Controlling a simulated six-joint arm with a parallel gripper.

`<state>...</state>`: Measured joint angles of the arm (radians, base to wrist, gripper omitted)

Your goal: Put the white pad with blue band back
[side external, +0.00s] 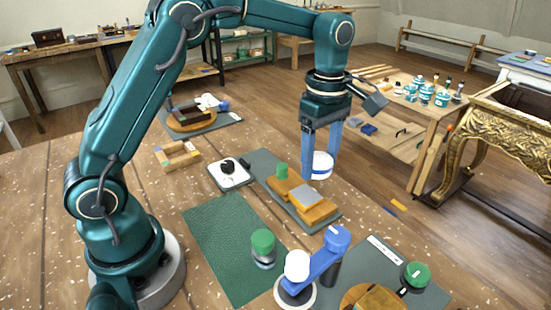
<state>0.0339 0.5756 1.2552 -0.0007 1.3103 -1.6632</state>
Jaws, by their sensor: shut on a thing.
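The white pad with blue band (322,166) is a short white round piece, held upright between the blue fingers of my gripper (321,168). My gripper points straight down and is shut on the pad. The pad hangs above the far right side of a grey mat (262,163) that carries wooden blocks. The pad looks clear of the blocks below, but the exact height is hard to tell from this one view.
On the grey mat are a wooden block with a green knob (281,171) and one with a grey pad (303,196). A green-capped jar (263,246) stands on a green mat (215,237). A blue-armed stand with a white knob (298,266) is in front. A white scale-like plate (229,175) is left.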

